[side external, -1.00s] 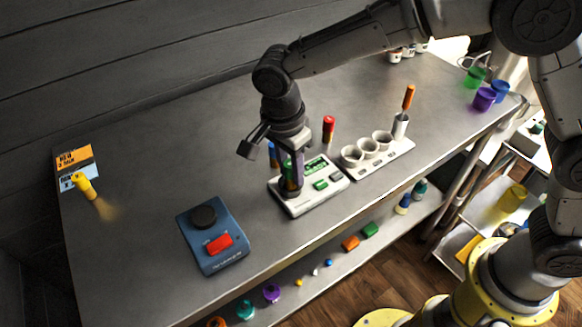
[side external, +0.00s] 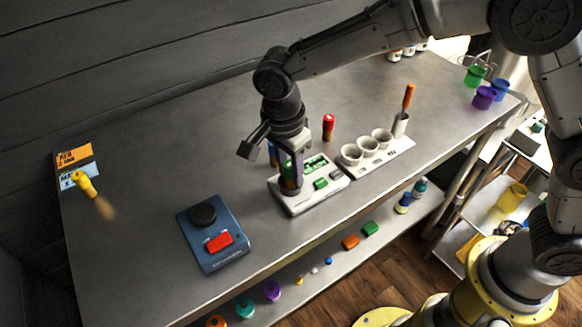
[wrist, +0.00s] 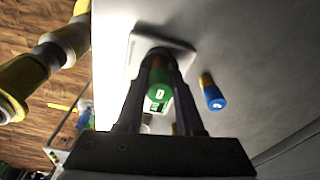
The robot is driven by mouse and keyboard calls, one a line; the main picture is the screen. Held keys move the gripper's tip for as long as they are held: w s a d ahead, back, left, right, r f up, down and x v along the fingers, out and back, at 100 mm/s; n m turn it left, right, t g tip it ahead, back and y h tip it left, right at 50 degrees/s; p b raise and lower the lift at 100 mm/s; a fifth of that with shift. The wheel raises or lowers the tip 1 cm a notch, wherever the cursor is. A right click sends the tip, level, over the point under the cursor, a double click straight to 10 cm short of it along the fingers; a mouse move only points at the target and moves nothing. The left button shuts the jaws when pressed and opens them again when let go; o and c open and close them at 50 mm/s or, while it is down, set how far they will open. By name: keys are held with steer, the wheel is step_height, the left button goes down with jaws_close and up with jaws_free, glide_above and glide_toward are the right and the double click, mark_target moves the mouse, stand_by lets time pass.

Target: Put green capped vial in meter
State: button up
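The meter (side external: 297,204) is a white box with green panels near the middle of the bench. My gripper (side external: 291,180) points down over the meter's left end. The green capped vial (side external: 289,178) is upright between my fingers there. In the wrist view the green cap (wrist: 160,92) sits between the two fingers (wrist: 161,85), which appear to touch its sides. The vial's lower end is hidden, so I cannot tell how deep it sits in the meter. The meter's pale casing (wrist: 135,50) shows behind the fingers in the wrist view.
A blue capped vial (wrist: 214,98) stands close beside my gripper. A red capped vial (side external: 328,124) stands behind the meter. A white rack with cups (side external: 376,163) is right of it.

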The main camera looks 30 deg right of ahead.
mark_target(285, 168)
steer(key=shift+s+d+f, duration=0.1)
steer(key=shift+s+f, duration=0.1)
steer(key=shift+f, duration=0.3)
step_height(285, 168, up, 14)
steer(key=a, duration=0.1)
steer(key=shift+a+f, duration=0.25)
steer(key=shift+a, duration=0.05)
